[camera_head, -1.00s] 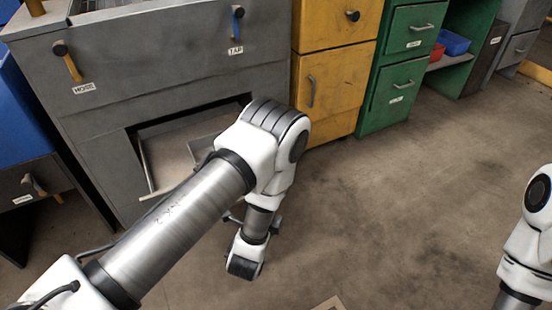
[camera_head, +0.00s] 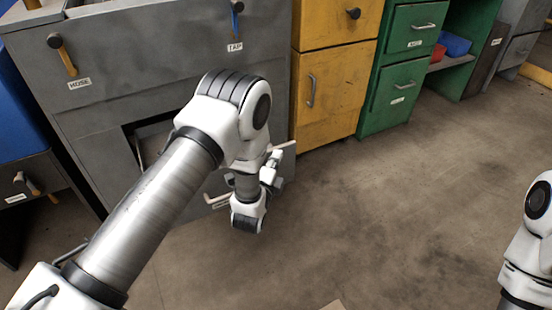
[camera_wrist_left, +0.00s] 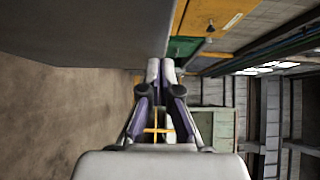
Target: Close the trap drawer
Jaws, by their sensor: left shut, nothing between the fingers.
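The trap drawer's opening (camera_head: 152,138) is in the lower part of the grey cabinet, in the head view. My left arm crosses in front of it and hides most of the opening and whatever is in it. My left gripper (camera_head: 273,160) is low in front of the cabinet, to the right of the opening. I cannot tell whether it touches anything. In the left wrist view its two fingertips (camera_wrist_left: 160,66) are together with nothing between them. A pale edge with a small label (camera_head: 217,200) shows beside my left wrist, partly hidden. My right gripper is outside the frames.
The grey cabinet (camera_head: 110,95) carries HOSE and TAP labels and hanging handles. A yellow cabinet (camera_head: 335,85) and green drawers (camera_head: 400,90) stand to its right. A blue cabinet (camera_head: 20,115) is at left. The floor (camera_head: 400,210) in front is clear.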

